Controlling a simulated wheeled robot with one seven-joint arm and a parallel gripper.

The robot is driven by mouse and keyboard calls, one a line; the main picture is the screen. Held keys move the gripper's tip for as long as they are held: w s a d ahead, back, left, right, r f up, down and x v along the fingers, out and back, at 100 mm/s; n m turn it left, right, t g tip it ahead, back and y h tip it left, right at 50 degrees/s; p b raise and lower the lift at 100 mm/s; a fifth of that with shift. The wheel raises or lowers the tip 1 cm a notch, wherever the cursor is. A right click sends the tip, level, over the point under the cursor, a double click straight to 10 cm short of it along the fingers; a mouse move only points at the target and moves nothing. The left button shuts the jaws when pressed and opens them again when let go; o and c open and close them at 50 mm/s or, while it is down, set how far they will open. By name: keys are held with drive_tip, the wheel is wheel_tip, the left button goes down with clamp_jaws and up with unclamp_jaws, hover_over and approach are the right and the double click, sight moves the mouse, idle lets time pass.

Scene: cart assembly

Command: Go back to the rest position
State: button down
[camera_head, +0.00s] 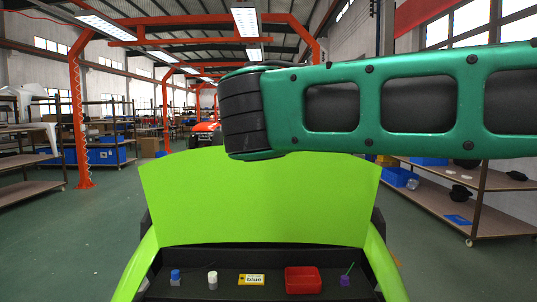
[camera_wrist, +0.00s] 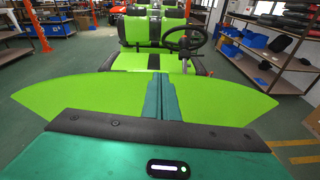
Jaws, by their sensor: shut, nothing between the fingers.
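My gripper (camera_wrist: 158,84) shows in the wrist view as two teal fingers pressed together, shut and empty. It points forward over the lime-green panel (camera_wrist: 70,96), with the cart's green and black seats (camera_wrist: 136,42) beyond it. In the head view my green arm link crosses the upper right, and the gripper itself does not show there. The same lime-green panel (camera_head: 260,205) stands upright below the arm in the head view.
A dark tray (camera_head: 222,260) on the cart holds a yellow box (camera_head: 251,280), a red bin (camera_head: 302,280), a white cylinder (camera_head: 212,280) and small blue and purple items. A steering wheel (camera_wrist: 186,39) stands beyond my fingers. Shelves line both sides.

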drive_tip(key=d+f+m+g+h, duration=0.1)
drive_tip(key=d+f+m+g, duration=0.1)
drive_tip(key=d+f+m, duration=0.6)
drive_tip(key=d+f+m+g+h, duration=0.2)
drive_tip(key=d+m, duration=0.1)
drive_tip(key=d, duration=0.9)
drive_tip(key=s+d+f+m+g, duration=0.2)
drive_tip(key=s+d+f+m, duration=0.25)
drive_tip(key=d, duration=0.25)
drive_tip(key=s+d+f+m+g, duration=0.3)
drive_tip(key=s+d+f+m, duration=0.15)
drive_tip(key=d+f, duration=0.2)
drive_tip(key=s+d+f+m+g+y, duration=0.1)
drive_tip(key=s+d+f+m+g, duration=0.1)
drive_tip(key=s+d+f+m, duration=0.4)
drive_tip(key=s+d+f+m+g, duration=0.2)
drive_tip(key=s+f+m, duration=0.15)
drive_tip(key=s, duration=0.45)
drive_tip(key=s+f+m+g+y, duration=0.1)
drive_tip(key=s+f+m, duration=0.2)
drive_tip(key=s+m, duration=0.2)
drive_tip(key=s+f+m+g+y, duration=0.1)
drive_tip(key=s+f+m, duration=0.3)
drive_tip(key=s, duration=0.6)
drive_tip(key=shift+s+a+f+m+g+y, duration=0.25)
drive_tip(key=shift+a+m+g+y, duration=0.2)
drive_tip(key=shift+m, duration=0.8)
